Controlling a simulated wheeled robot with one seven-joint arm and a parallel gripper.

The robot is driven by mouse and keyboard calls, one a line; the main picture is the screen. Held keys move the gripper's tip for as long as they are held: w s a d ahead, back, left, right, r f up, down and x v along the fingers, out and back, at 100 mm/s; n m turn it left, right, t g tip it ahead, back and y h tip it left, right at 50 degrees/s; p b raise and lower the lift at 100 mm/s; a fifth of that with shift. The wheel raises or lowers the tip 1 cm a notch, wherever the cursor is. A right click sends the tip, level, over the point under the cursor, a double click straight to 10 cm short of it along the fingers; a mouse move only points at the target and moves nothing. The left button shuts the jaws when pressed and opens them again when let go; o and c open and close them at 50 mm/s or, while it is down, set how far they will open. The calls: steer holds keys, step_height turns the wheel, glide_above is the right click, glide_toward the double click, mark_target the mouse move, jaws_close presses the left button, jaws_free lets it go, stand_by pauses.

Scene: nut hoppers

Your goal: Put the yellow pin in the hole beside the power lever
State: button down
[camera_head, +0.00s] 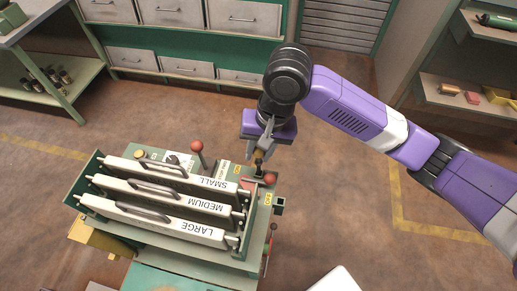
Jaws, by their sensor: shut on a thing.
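My gripper (259,155) points down over the right back corner of the green machine (254,215). It is shut on a small brownish-yellow piece, which I take to be the yellow pin (259,158); the fingers hide part of it. A lever with a red knob (269,178) stands just in front and to the right of the gripper. Another red-knobbed lever (197,146) stands at the back, left of the gripper. I cannot tell which is the power lever. I cannot make out the hole, or whether the pin touches the machine.
Three white handled panels marked SMALL (212,183), MEDIUM (200,205) and LARGE (196,229) lie across the machine. Another red knob (273,226) is at its right front. Drawers (185,68) stand behind, shelves (463,92) at the right.

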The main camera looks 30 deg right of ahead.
mark_target(259, 161)
steer(key=shift+f+b, duration=1.7)
steer(key=shift+f, duration=1.1)
steer(key=c, duration=1)
jaws_free()
steer(key=shift+r, duration=0.15)
steer(key=r, duration=0.2)
steer(key=d+r, duration=0.1)
steer(key=r, duration=0.4)
steer(key=shift+s+d+r, duration=0.15)
steer(key=shift+s+r, duration=0.05)
steer(key=shift+s, duration=0.2)
steer(key=shift+p, duration=0.3)
